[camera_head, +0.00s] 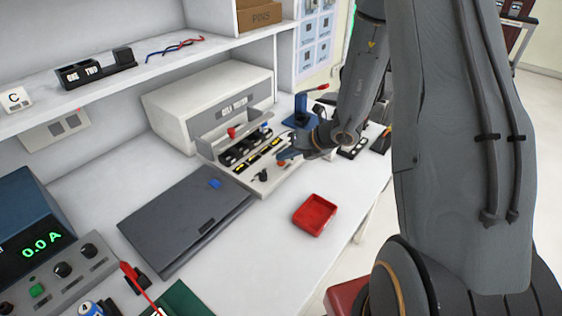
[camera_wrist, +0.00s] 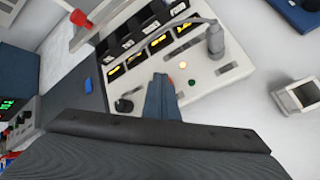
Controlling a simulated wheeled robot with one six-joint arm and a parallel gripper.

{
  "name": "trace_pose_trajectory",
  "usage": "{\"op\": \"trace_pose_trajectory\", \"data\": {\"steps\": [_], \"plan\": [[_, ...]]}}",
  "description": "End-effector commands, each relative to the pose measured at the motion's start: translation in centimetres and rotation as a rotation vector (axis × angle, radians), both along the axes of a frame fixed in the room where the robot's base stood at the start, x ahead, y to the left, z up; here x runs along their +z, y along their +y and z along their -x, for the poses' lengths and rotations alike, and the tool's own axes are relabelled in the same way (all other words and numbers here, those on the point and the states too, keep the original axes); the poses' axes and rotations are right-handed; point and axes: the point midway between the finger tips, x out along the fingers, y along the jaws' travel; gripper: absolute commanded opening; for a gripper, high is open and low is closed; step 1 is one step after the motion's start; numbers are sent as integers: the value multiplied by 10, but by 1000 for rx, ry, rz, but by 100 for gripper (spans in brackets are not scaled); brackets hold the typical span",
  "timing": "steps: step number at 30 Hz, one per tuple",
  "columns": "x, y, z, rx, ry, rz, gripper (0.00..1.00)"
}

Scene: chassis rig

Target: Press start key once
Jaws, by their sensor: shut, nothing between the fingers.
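A chassis rig (camera_head: 283,170) with a pale front panel stands on the bench. In the wrist view its panel (camera_wrist: 229,75) bears a small green round key (camera_wrist: 191,83) and a glowing, pale orange round spot (camera_wrist: 183,65). Which one is the start key cannot be read. A black knob (camera_wrist: 123,105) sits at the panel's lower left, and a grey lever-like part (camera_wrist: 214,40) stands upper right. My gripper (camera_wrist: 160,78) is shut and empty, its tips over the panel, left of the green key. In the head view my gripper (camera_head: 284,158) is low over the panel's right part; contact cannot be told.
A red tray (camera_head: 315,215) lies in front of the rig. A dark flat slab (camera_head: 187,222) lies to the left with a small blue piece on it. A blue stand (camera_head: 302,113) rises behind my gripper. The bench between slab and tray is clear.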

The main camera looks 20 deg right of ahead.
Motion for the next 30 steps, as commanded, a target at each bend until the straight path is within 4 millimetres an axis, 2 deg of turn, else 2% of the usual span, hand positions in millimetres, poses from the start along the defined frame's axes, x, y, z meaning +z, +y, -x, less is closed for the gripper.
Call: {"op": "trace_pose_trajectory", "data": {"steps": [8, 19, 30], "plan": [[1, 0, 1, 1, 1, 0, 0], [17, 0, 1, 1, 0, 1, 0], [19, 0, 0, 1, 1, 0, 0]]}}
